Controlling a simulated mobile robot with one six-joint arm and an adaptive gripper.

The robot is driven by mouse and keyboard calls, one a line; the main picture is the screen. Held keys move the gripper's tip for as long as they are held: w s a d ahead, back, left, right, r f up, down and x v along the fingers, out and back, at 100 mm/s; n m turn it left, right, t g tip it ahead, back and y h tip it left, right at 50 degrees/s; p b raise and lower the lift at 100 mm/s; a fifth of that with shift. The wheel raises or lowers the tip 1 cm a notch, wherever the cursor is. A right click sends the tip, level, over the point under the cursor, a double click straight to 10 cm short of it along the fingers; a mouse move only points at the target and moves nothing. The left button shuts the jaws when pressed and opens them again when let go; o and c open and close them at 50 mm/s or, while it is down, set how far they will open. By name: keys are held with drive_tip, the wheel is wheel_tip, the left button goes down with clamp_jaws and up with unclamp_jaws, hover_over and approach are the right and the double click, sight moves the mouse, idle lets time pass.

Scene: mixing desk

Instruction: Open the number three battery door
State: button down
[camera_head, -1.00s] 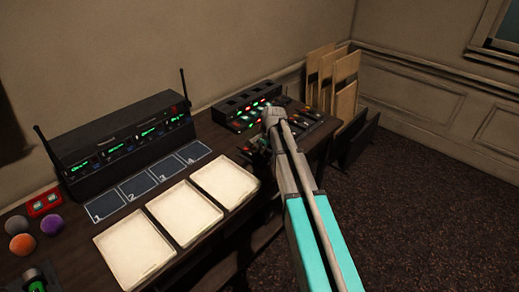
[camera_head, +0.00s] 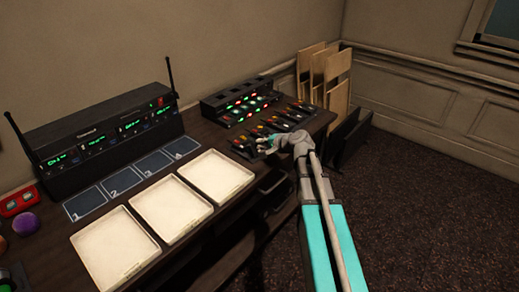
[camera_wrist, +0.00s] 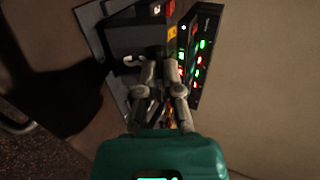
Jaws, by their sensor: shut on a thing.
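My gripper (camera_head: 266,143) is at the front edge of a row of dark packs (camera_head: 290,117) with coloured tabs, at the right end of the desk. In the wrist view its fingers (camera_wrist: 158,64) are shut on a small part beside a dark grey block (camera_wrist: 138,35), which has coloured labels on its side. The fingers cover the held part, so I cannot tell whether it is the number three battery door. No number is readable on the packs. A dark box with red and green lights (camera_head: 240,103) stands behind them.
A receiver rack (camera_head: 97,140) with antennas stands at the back left. Numbered pads (camera_head: 121,179) and three cream trays (camera_head: 172,207) lie in front of it. Boards (camera_head: 335,80) lean on the wall at the right. Open floor (camera_head: 430,190) lies right of the desk.

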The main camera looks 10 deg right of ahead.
drive_tip(key=t+y+b, duration=0.1)
drive_tip(key=b, duration=0.1)
drive_tip(key=s+f+t+y+b, duration=0.1)
drive_tip(key=b, duration=0.2)
drive_tip(key=d+f+t+b, duration=0.1)
drive_tip(key=b, duration=0.2)
drive_tip(key=shift+s+d+t+y, duration=0.1)
drive_tip(key=shift+s+t+y, duration=0.2)
drive_tip(key=shift+y, duration=0.1)
drive_tip(key=b, duration=0.1)
drive_tip(key=t+y+b, duration=0.1)
drive_tip(key=b, duration=0.1)
drive_tip(key=shift+s+d+t, duration=0.2)
drive_tip(key=shift+s+t, duration=0.05)
drive_tip(key=shift+t, duration=0.05)
drive_tip(key=shift+b, duration=0.35)
drive_tip(key=c, duration=0.8)
unclamp_jaws()
drive_tip(key=shift+r+p, duration=0.3)
drive_tip(key=shift+p, duration=0.4)
